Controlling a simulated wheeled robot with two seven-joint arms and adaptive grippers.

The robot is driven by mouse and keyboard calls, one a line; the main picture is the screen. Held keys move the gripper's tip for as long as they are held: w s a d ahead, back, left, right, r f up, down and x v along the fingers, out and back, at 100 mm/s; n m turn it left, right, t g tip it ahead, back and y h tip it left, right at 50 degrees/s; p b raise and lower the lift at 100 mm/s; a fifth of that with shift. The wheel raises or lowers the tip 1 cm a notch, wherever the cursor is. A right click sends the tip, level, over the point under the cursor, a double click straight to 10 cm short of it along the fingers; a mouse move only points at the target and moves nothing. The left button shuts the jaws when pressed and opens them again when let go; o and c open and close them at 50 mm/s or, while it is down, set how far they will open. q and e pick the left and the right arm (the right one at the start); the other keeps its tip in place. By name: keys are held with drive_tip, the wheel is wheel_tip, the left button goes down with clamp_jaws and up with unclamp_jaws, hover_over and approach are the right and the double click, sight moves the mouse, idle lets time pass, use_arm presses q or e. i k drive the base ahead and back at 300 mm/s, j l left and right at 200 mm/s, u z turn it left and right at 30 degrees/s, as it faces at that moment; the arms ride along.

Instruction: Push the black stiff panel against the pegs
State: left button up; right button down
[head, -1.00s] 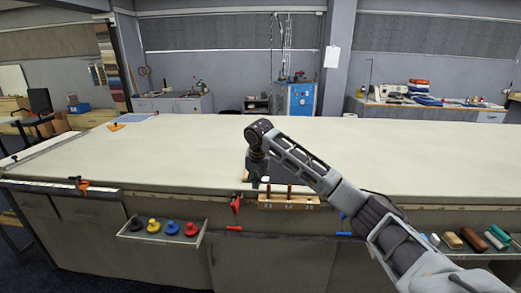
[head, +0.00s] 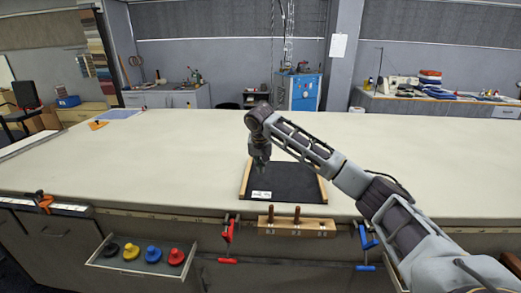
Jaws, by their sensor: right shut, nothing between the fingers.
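The black stiff panel (head: 290,184) lies flat on the table near its front edge, with a small white label (head: 261,194) at its near left. Pale wooden strips flank it on the left (head: 245,181) and right (head: 322,190). A wooden block (head: 290,231) with upright dark pegs (head: 297,214) sits at the table's front edge, nearer me than the panel. My right gripper (head: 260,167) is shut and empty, pointing down over the panel's left part; whether it touches is unclear. My right arm hides the panel's far right part. My left gripper is out of view.
A red clamp (head: 227,236) and a blue clamp (head: 366,243) hang at the front edge. A tray (head: 142,262) with several coloured knobs juts out at the lower left. The cloth table (head: 130,165) is largely clear left of the panel.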

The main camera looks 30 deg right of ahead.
sight(287, 181)
drive_tip(key=i+l, duration=0.6)
drive_tip(key=i, duration=0.2)
